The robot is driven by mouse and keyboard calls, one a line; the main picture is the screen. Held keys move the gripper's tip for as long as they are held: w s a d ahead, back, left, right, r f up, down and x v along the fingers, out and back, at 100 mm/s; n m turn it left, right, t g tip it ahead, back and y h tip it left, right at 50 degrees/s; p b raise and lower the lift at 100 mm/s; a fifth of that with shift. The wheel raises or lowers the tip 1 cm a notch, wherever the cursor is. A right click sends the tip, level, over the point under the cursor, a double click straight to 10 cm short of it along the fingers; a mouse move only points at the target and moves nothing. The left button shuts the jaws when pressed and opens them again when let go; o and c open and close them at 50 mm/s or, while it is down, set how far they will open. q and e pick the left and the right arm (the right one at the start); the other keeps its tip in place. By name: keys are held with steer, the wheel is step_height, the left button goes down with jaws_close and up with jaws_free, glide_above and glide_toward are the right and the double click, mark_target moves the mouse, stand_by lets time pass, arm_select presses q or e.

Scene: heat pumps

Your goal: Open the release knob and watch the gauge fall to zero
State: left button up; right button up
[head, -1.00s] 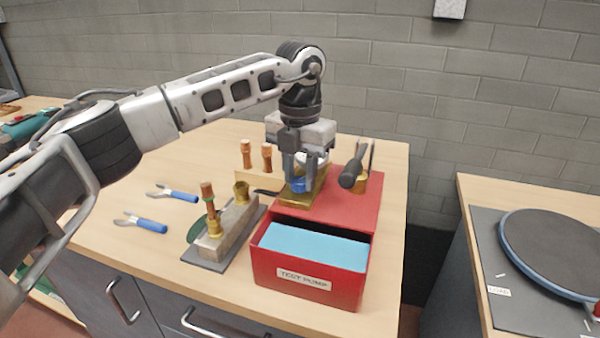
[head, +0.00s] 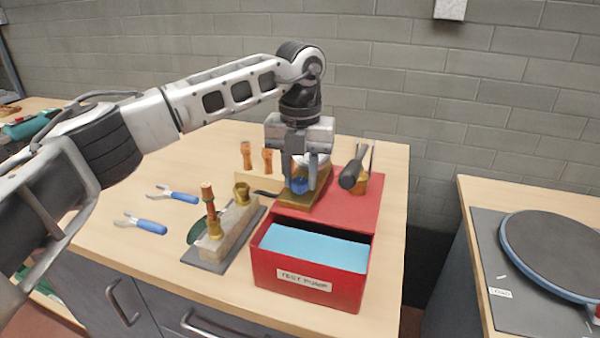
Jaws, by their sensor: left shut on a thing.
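The red test pump (head: 311,285) stands on the wooden bench, with an open front box holding light blue liquid or lining (head: 314,248). A brass block (head: 302,199) sits on its red top. A blue knob (head: 299,186) is on the block. My left gripper (head: 300,182) points down from above and is shut on the blue knob. A pale round part (head: 313,159), perhaps the gauge, shows behind the fingers; its face and needle cannot be read. A black-handled lever (head: 350,179) stands to the right of the gripper. My right gripper is not in view.
Left of the pump, a metal block (head: 229,231) holds brass and copper fittings. Two blue-handled wrenches (head: 177,195) lie further left. Copper fittings (head: 246,155) stand behind on a wooden strip. A second bench with a round scale (head: 555,252) is at right, across a gap.

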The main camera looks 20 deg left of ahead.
mark_target(300, 180)
arm_select(q)
steer(key=shift+r, duration=0.1)
steer(key=o, duration=0.7)
step_height(300, 180, up, 16)
steer(key=shift+f, duration=0.1)
